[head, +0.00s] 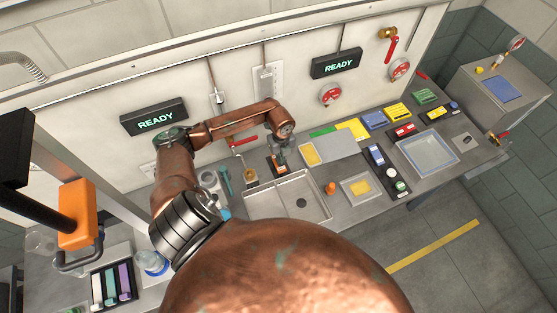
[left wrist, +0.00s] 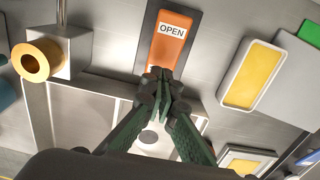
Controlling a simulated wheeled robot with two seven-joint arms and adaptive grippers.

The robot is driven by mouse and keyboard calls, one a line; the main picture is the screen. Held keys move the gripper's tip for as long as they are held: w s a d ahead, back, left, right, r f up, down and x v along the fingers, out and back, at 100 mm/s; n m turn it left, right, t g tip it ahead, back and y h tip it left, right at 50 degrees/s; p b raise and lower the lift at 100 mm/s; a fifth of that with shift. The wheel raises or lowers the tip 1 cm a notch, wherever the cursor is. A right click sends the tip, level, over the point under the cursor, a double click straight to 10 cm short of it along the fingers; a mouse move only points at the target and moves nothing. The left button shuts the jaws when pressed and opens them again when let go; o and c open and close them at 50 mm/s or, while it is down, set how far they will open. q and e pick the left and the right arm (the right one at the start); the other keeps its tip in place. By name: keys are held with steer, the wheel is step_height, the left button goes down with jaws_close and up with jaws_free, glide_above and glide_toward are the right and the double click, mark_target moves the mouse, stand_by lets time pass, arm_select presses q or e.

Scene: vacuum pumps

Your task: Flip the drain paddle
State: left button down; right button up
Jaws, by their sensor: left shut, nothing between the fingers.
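The drain paddle (left wrist: 170,48) is an orange rocker marked OPEN, set in a dark plate, at the top middle of the left wrist view. In the head view a bit of its orange (head: 281,169) shows below my left gripper (head: 281,155), behind the metal sink. My left gripper (left wrist: 162,80) is shut and empty, with its fingertips at the lower end of the paddle. I cannot tell whether they touch it. The sink (head: 262,208) has a round drain hole (head: 301,203). My right gripper is in neither view.
A brass fitting (left wrist: 38,62) on a block stands left of the paddle, and a yellow-filled tray (left wrist: 250,75) lies to its right. In the head view, an orange knob (head: 330,188) stands right of the sink. Two READY displays (head: 155,117) hang on the wall behind.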

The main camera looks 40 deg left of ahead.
mark_target(281, 168)
arm_select(q)
steer(key=shift+r+p, duration=1.3)
steer(key=shift+r, duration=0.85)
steer(key=shift+d, duration=0.1)
